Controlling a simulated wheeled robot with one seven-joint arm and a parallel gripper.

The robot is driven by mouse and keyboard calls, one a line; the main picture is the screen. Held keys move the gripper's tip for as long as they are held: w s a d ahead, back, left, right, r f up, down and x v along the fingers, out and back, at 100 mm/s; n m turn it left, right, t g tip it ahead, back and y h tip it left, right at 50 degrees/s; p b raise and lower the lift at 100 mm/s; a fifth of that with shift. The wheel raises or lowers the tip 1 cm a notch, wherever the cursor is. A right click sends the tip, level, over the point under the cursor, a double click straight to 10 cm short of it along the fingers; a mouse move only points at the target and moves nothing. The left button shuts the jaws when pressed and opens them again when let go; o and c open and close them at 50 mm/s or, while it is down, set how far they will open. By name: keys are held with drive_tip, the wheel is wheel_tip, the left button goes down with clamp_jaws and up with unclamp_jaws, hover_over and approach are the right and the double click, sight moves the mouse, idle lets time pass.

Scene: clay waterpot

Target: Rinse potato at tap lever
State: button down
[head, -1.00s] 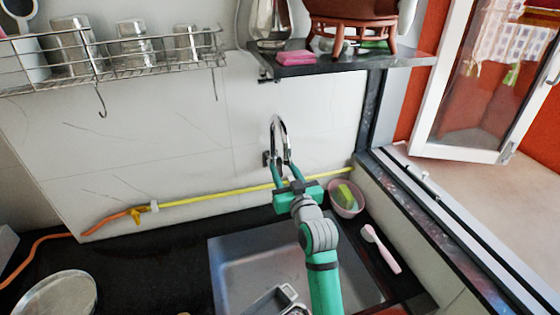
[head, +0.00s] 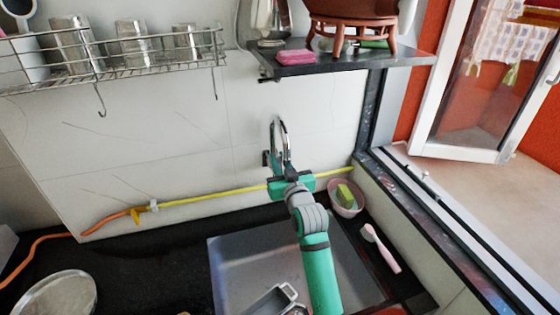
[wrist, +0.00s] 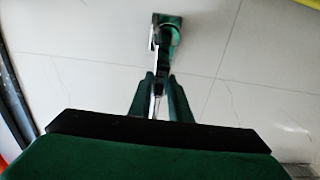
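The chrome tap (head: 281,140) is fixed to the white wall above the sink, with its spout curving up. My gripper (wrist: 162,84) is at the tap; in the wrist view its green fingers lie on either side of the tap's narrow dark-and-chrome part (wrist: 159,66). The fingers are close together there, and I cannot tell whether they touch it. In the head view the tap and my arm hide the fingertips. The grey sink (head: 228,265) lies below, partly hidden by my arm. I see no potato and no running water.
A pink bowl (head: 348,210) with a yellow-green sponge (head: 345,193) and a pink-handled brush (head: 382,248) lie right of the sink. A yellow hose (head: 215,198) runs along the wall. A dark shelf (head: 320,66) hangs above. A grey metal object (head: 270,301) is in the sink.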

drive_tip(key=shift+w+d+f+m, duration=0.1)
drive_tip(key=shift+d+m, duration=0.4)
drive_tip(key=shift+m, duration=0.35)
drive_tip(key=shift+w+d+f+m, duration=0.1)
drive_tip(key=shift+d+m, duration=0.35)
drive_tip(key=shift+m, duration=0.4)
drive_tip(key=c, duration=1.6)
unclamp_jaws()
drive_tip(key=shift+d, duration=0.1)
drive_tip(key=shift+c, duration=0.2)
drive_tip(key=shift+r, duration=0.1)
drive_tip(key=v, duration=1.1)
drive_tip(key=shift+r, duration=0.15)
